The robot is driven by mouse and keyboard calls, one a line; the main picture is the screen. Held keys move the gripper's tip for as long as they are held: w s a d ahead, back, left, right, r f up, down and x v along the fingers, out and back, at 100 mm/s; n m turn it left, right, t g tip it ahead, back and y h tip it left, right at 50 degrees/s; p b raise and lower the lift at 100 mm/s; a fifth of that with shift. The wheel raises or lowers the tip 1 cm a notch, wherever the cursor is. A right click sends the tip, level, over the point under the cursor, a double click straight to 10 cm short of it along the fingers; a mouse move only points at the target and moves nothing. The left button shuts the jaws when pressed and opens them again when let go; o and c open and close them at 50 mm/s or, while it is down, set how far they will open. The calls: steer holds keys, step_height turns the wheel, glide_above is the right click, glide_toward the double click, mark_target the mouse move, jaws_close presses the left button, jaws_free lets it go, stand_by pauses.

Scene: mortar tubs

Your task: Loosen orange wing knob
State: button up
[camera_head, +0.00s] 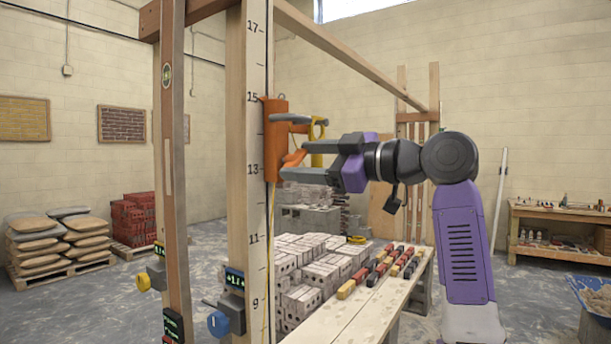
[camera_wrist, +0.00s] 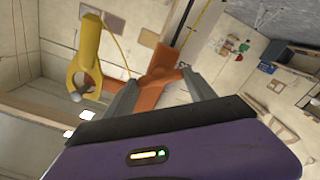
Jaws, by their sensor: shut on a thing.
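The orange wing knob (camera_head: 294,158) is on an orange bracket (camera_head: 275,140) fixed to the numbered wooden post, between the 13 and 15 marks. My gripper (camera_head: 287,159) reaches in from the right, with one grey finger above the knob and one below. In the wrist view the knob (camera_wrist: 158,68) sits between the two fingers of my gripper (camera_wrist: 160,78), which is shut on its wings. A yellow fork-ended piece (camera_head: 318,142) stands just behind the fingers; it also shows at the left of the wrist view (camera_wrist: 90,42). The exact finger contact is small and partly hidden.
The numbered post (camera_head: 252,210) and a second post (camera_head: 172,180) stand left of my gripper. A wooden bench (camera_head: 350,318) with brick samples lies below my arm, beside stacked grey blocks (camera_head: 310,262). A workbench (camera_head: 560,214) is at far right.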

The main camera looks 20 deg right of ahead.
steer(key=n+b, duration=0.3)
steer(key=n, duration=0.2)
steer(key=shift+f+n, duration=0.1)
steer(key=shift+n, duration=0.2)
steer(key=n+b, duration=0.1)
steer(key=n, duration=0.4)
steer(key=shift+a, duration=0.1)
steer(key=shift+n+b, duration=0.3)
steer(key=o, duration=1.4)
steer(key=shift+s, duration=0.1)
steer(key=shift+b+v, duration=0.95)
steer(key=shift+v, duration=2.95)
